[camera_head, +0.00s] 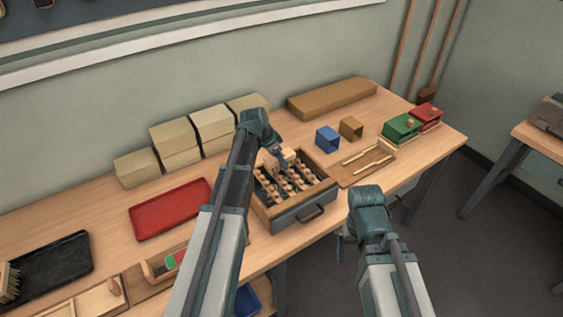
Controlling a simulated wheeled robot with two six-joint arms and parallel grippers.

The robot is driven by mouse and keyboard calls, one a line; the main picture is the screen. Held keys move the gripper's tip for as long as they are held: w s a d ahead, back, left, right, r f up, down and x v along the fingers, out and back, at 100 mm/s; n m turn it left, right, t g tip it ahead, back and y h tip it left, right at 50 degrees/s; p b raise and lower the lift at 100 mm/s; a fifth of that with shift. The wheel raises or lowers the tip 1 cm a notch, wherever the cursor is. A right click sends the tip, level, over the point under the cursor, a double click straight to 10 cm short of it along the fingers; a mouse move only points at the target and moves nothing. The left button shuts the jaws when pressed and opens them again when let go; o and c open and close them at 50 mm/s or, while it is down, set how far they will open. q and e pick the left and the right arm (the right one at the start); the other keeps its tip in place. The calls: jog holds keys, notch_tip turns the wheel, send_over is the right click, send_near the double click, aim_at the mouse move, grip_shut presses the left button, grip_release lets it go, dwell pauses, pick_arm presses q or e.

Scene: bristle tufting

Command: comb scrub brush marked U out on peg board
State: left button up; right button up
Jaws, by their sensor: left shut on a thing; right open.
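My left gripper (284,165) is over the open wooden drawer box (287,217) at the middle of the bench. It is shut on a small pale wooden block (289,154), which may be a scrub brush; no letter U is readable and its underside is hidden. Inside the box are rows of small round-topped pegs or tufts (297,184), partly hidden by my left arm. I cannot tell whether the block touches them. My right gripper (346,238) is open and empty in front of the bench, right of the box. A bristled brush (8,282) stands at the far left edge.
A red tray (170,208) and black tray (50,262) lie left. Pale boxes (172,137) and a long brown block (332,98) stand behind. Blue (327,139) and brown (351,128) cups, a slotted board (366,164), green (402,128) and red (427,116) boxes are right.

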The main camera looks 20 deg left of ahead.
pick_arm(q)
jog(key=shift+s, duration=0.1)
jog(key=shift+s+d+f, duration=0.1)
jog(key=shift+s+d, duration=0.25)
jog(key=shift+s, duration=0.05)
grip_shut()
jog(key=shift+s+d, duration=0.75)
jog(key=shift+d, duration=0.35)
jog(key=shift+s+d, duration=1.4)
jog(key=shift+d, duration=0.15)
jog(key=shift+w+a, duration=1.45)
jog(key=shift+a, duration=0.2)
